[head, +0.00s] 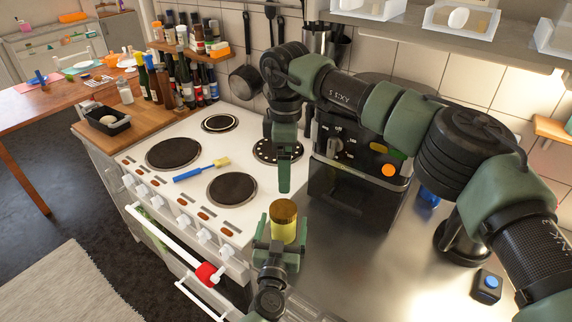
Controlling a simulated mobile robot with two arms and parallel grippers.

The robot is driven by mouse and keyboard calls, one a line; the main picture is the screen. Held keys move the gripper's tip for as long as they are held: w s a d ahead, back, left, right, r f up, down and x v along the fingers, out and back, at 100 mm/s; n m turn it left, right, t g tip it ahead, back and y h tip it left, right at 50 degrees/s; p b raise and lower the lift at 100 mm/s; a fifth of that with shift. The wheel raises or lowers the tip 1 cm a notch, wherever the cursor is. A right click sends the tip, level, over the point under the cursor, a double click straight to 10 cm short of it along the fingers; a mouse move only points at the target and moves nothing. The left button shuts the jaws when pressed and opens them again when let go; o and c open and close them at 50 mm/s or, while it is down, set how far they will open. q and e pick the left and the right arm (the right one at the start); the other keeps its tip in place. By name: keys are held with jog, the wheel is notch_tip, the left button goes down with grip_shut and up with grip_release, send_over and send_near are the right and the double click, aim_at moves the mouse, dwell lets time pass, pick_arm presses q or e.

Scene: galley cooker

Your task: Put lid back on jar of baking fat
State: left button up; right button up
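The jar of baking fat (283,233) is upright, pale yellow, near the front of the cooker and worktop. A gold-brown round lid (284,211) appears to sit level on its top; I cannot tell whether it is fastened. My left gripper (282,240) comes up from below with a finger on each side of the jar and is shut on it. My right gripper (284,188) points down just above and behind the lid in the picture, apparently apart from it. Its fingers line up edge-on, so their opening is hidden. I see nothing held in it.
The white cooker (210,150) has dark hotplates, with a blue-handled brush (202,169) lying between them. A dark appliance (350,180) stands right of my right gripper. The steel worktop (370,270) is mostly clear. Bottles (185,80) and a black tray (104,122) are at left.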

aim_at(281, 235)
pick_arm(q)
jog(key=shift+s, duration=0.1)
jog(key=s, duration=0.5)
jog(key=s+a, duration=0.1)
jog(key=s, duration=0.1)
jog(key=shift+s, duration=0.2)
